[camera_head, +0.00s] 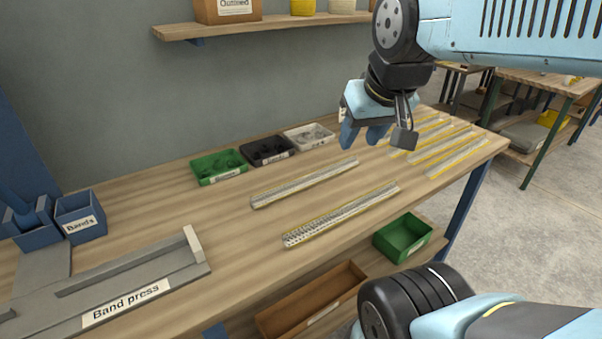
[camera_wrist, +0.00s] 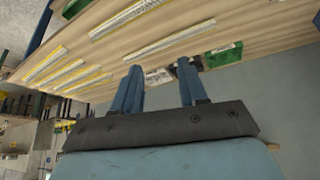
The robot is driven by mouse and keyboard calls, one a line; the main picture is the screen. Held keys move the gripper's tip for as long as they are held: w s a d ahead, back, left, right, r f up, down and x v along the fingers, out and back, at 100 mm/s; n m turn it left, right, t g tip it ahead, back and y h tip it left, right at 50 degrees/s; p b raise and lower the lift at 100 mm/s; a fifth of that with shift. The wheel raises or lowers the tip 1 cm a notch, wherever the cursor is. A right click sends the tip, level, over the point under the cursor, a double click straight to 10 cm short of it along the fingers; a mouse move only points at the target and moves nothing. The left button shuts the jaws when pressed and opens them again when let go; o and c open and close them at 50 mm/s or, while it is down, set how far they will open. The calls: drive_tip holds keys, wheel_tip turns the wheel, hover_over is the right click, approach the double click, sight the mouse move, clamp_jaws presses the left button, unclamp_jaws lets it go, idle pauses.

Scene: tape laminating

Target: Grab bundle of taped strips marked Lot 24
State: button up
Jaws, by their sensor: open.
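Two long bundles of strips lie on the wooden workbench (camera_head: 150,215) in the head view: a back one (camera_head: 305,184) and a front one (camera_head: 342,215) with a yellow edge. Several yellow-edged strips (camera_head: 445,150) lie apart at the bench's right end. I cannot read a Lot 24 mark on any of them. My gripper (camera_head: 377,140) is open and empty above the bench, beyond the bundles and left of the strips. In the wrist view, the open fingers (camera_wrist: 159,68) show with one bundle (camera_wrist: 170,40) past their tips and another (camera_wrist: 130,18) farther off.
Green (camera_head: 219,167), black (camera_head: 267,151) and white (camera_head: 309,136) bins stand along the back of the bench, near the gripper. A band press (camera_head: 125,285) and blue Bands bins (camera_head: 81,217) fill the left. A green bin (camera_head: 403,238) and brown tray (camera_head: 312,300) sit below the front edge.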

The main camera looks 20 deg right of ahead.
drive_tip(key=shift+o, duration=2)
drive_tip(key=shift+w+n, duration=0.3)
drive_tip(key=shift+w, duration=0.1)
drive_tip(key=shift+o, duration=0.6)
drive_tip(key=w+a+f+n+g+h, duration=0.1)
drive_tip(key=w+f+n+g+h, duration=0.2)
drive_tip(key=w+n, duration=0.6)
drive_tip(key=w+f, duration=0.1)
drive_tip(key=w, duration=0.2)
drive_tip(key=shift+f, duration=0.15)
drive_tip(key=n+g+h, duration=0.1)
drive_tip(key=n, duration=1.1)
hover_over(312, 179)
drive_tip(key=s+a, duration=0.2)
drive_tip(key=a, duration=0.3)
wheel_tip(312, 179, down, 11)
drive_tip(key=shift+a+x, duration=0.15)
drive_tip(key=shift+x, duration=3.25)
drive_tip(key=shift+a+x, duration=0.1)
drive_tip(key=shift+x, duration=3.25)
